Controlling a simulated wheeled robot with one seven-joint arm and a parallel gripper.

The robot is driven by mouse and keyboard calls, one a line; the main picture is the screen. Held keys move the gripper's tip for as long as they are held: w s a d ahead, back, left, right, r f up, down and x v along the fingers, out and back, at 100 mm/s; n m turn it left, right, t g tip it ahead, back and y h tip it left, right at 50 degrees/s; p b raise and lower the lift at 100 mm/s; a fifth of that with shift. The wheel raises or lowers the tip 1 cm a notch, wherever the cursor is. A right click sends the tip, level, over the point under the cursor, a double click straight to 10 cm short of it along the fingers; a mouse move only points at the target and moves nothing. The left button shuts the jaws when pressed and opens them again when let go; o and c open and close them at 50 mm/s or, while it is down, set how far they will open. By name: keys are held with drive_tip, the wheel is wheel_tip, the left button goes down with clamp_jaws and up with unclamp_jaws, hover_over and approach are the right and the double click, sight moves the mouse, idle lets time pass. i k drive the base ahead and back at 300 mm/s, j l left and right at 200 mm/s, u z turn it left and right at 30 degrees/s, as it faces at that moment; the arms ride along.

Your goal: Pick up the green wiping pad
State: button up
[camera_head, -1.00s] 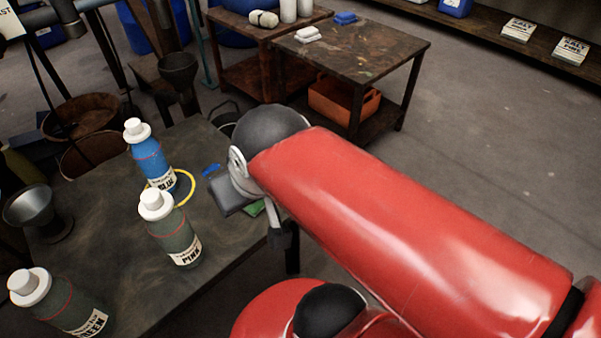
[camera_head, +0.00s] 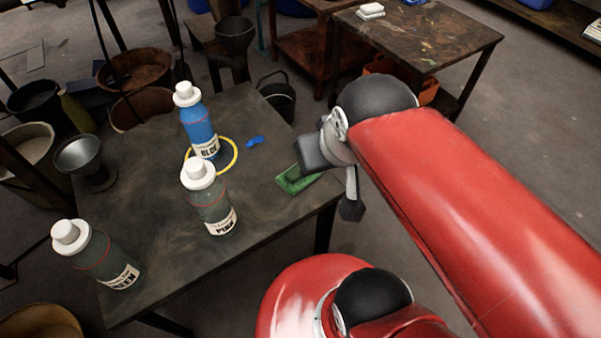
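The green wiping pad (camera_head: 293,184) lies flat near the right edge of the dark table (camera_head: 160,235). Part of it is hidden behind my gripper (camera_head: 322,180). My gripper is at the end of my red arm, above and just right of the pad. One dark finger hangs down past the table's right edge; the other side is a grey block over the pad. I cannot tell whether the gripper touches the pad or how far apart its fingers are.
Bottles labelled blue (camera_head: 198,125), pink (camera_head: 208,200) and green (camera_head: 95,258) stand on the table. A yellow ring (camera_head: 235,160), a small blue item (camera_head: 255,141) and a metal funnel (camera_head: 82,158) are there too. Another table (camera_head: 430,40) stands behind.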

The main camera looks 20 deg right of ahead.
sight(291, 182)
drive_tip(key=k+l+u, duration=0.1)
drive_tip(key=u, duration=0.25)
drive_tip(key=k+l+u, duration=0.15)
drive_tip(key=l+u, duration=0.2)
drive_tip(key=k+l+u, duration=0.1)
drive_tip(key=u, duration=0.25)
